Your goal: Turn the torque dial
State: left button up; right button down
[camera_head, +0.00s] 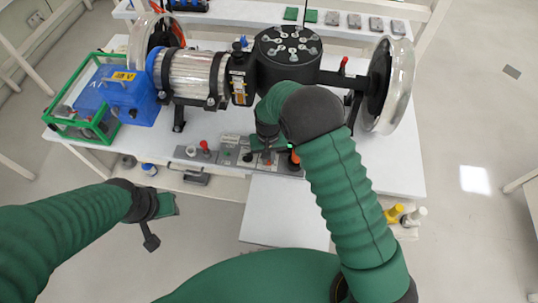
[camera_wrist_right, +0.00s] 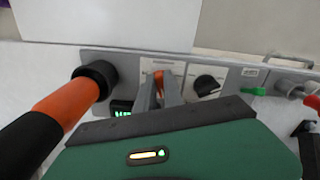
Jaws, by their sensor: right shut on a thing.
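A grey control panel (camera_head: 228,154) lies along the front of the white table, and its face shows in the wrist view (camera_wrist_right: 235,75). My right gripper (camera_wrist_right: 160,92) is down at the panel, its two grey fingers closed around a small orange dial (camera_wrist_right: 159,76). The fingers hide most of this dial. A black round knob (camera_wrist_right: 207,86) sits beside it, apart from the fingers. The panel labels are too small to read, so I cannot tell which one is marked torque. My left gripper (camera_head: 154,222) hangs in front of the table, away from the panel; its jaw gap is unclear.
A thick orange and black handle (camera_wrist_right: 66,103) rises from the panel close to my right gripper. A green switch (camera_wrist_right: 253,91) and red lever (camera_wrist_right: 311,101) are on its other side. The chassis rig with a clear wheel (camera_head: 397,85) and blue box (camera_head: 130,93) stands behind.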

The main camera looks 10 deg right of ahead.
jog(key=m, duration=0.1)
jog(key=m+p, duration=0.1)
jog(key=m, duration=0.2)
jog(key=shift+w+a+r+m+p, duration=0.1)
jog(key=shift+w+r+m+p, duration=0.2)
jog(key=shift+w+r, duration=0.1)
jog(key=shift+w+f+m+p, duration=0.1)
jog(key=shift+m+p, duration=0.35)
jog(key=shift+m, duration=1.45)
jog(key=c, duration=1.5)
grip_release()
jog(key=shift+f, duration=0.1)
jog(key=shift+c, duration=0.2)
jog(key=shift+o, duration=0.4)
jog(key=shift+f, duration=0.1)
jog(key=shift+s, duration=0.2)
notch_tip(320, 180, up, 17)
jog(key=shift+f, duration=0.2)
